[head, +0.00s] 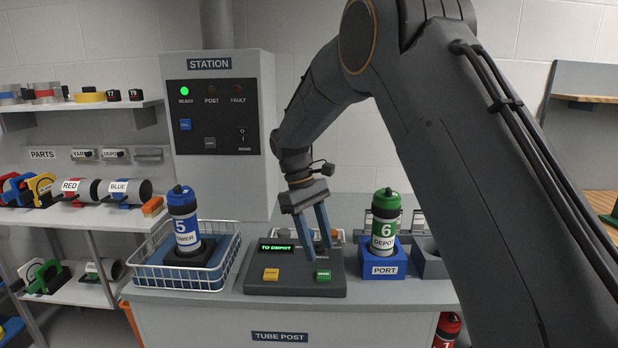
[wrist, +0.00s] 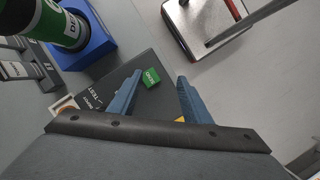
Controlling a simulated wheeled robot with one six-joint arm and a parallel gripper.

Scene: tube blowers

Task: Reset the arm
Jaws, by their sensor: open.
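My gripper (head: 321,252) is open and empty above the dark control panel (head: 262,287), its fingers pointing down. In the wrist view, my gripper (wrist: 160,76) has its fingers apart, with a green button (wrist: 151,78) showing between them. In the head view, the green button (head: 323,276) sits at the panel's right, just below the fingertips; contact cannot be told. The panel's display (head: 277,247) reads "TO DEPOT". A yellow button (head: 271,274) sits at the panel's left.
A green-capped tube (head: 386,222) labelled 6 DEPOT stands upright in the blue port (head: 384,265), right of my gripper. A blue tube (head: 184,222) labelled 5 stands in a white wire basket (head: 228,262) at the left. The station cabinet (head: 222,165) behind shows a lit green READY light.

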